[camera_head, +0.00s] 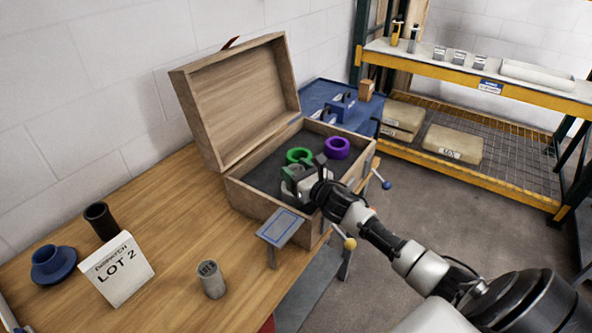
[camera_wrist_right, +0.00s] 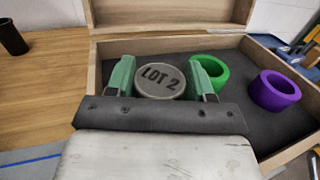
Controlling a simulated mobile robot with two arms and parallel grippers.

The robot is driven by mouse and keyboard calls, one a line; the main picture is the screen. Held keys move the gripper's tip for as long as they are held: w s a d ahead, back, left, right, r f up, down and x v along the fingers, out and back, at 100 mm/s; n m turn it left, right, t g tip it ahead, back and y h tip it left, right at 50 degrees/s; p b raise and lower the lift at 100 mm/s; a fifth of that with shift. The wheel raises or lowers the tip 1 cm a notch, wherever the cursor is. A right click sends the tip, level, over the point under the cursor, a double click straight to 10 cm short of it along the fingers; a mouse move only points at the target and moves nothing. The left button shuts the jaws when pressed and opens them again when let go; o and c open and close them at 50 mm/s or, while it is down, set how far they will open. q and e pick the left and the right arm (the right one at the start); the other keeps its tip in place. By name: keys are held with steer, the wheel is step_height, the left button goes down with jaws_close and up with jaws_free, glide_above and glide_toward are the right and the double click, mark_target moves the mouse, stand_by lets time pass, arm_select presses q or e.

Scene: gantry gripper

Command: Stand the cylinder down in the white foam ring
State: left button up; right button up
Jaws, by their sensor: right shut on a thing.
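My right gripper (camera_head: 294,184) is over the open wooden box (camera_head: 262,205). In the right wrist view its two green fingers are shut on a grey cylinder (camera_wrist_right: 161,82), whose round top reads "LOT 2". The cylinder's lower part is hidden, so I cannot tell whether it touches the box floor or a ring. I see no white foam ring; the gripper may cover it. A green ring (camera_wrist_right: 211,72) lies just right of the fingers. A purple ring (camera_wrist_right: 274,91) lies farther right. My left gripper is out of view.
The lid (camera_head: 240,100) stands open behind the box. A second grey cylinder (camera_head: 211,280) stands on the wooden table (camera_head: 170,215), with a "LOT 2" sign (camera_head: 118,269), a dark cup (camera_head: 101,221) and a blue flanged part (camera_head: 53,264) at the left.

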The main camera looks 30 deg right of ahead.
steer(key=o, duration=1.2)
steer(key=shift+f, duration=0.1)
steer(key=shift+r, duration=0.2)
steer(key=s+b, duration=0.1)
steer(key=s, duration=0.6)
steer(key=s+d+b, duration=0.1)
steer(key=s, duration=0.3)
steer(key=shift+s+f+b, duration=0.15)
steer(key=shift+b, duration=0.2)
steer(key=shift+s, duration=0.35)
